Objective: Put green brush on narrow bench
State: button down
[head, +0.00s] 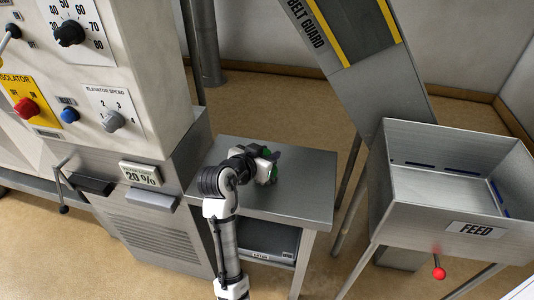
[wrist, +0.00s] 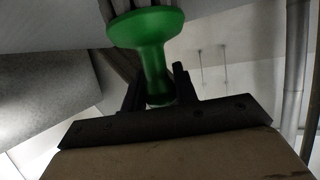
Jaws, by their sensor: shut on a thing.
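The green brush (wrist: 148,45) is held between the two dark fingers of my gripper (wrist: 160,95) in the wrist view. Its narrow green neck sits between the fingers, and its flared end with pale bristles points away from them. In the head view, my gripper (head: 262,161) is over the metal bench (head: 300,191), and green parts of the brush (head: 273,174) show beside it. My gripper hides most of the brush there. I cannot tell whether the brush touches the bench top.
A control cabinet (head: 160,225) with knobs and a handle stands left of the bench. A feed hopper (head: 428,215) stands to the right, below a sloping belt guard (head: 350,45). A dark grey box (head: 268,241) sits on the bench's lower shelf. The bench top's right part is clear.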

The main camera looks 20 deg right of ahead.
jog(key=c, duration=1.1)
grip_release()
jog(key=shift+f, duration=0.15)
jog(key=shift+r, duration=0.25)
jog(key=b+v, duration=0.1)
jog(key=v, duration=1.1)
